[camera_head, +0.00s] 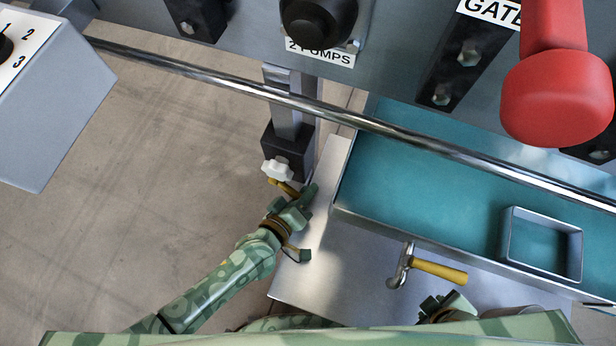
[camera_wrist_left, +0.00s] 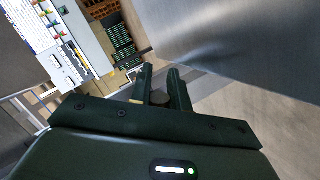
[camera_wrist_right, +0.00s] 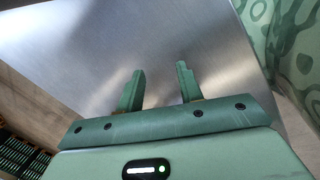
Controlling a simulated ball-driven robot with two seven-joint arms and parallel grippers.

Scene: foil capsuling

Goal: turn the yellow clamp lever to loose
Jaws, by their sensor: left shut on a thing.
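The yellow clamp lever (camera_head: 281,186) sits just below a white knob (camera_head: 277,169) and a black clamp block (camera_head: 287,147) on a grey post. My left gripper (camera_head: 296,198) is at the lever's lower end, shut on it; its fingers cover part of it. In the left wrist view the left fingers (camera_wrist_left: 161,84) stand close together with a dark round piece between them. My right gripper (camera_head: 446,302) is low in the head view, below a hammer. In the right wrist view its fingers (camera_wrist_right: 160,88) are apart and empty, over bare metal.
The yellow-handled hammer (camera_head: 437,269) lies on the metal plate (camera_head: 318,272). Right of the post is a teal tray (camera_head: 400,185) with a rectangular frame (camera_head: 512,245). A chrome rail (camera_head: 390,131) crosses above. A red knob (camera_head: 556,98) hangs at upper right. Bare floor lies left.

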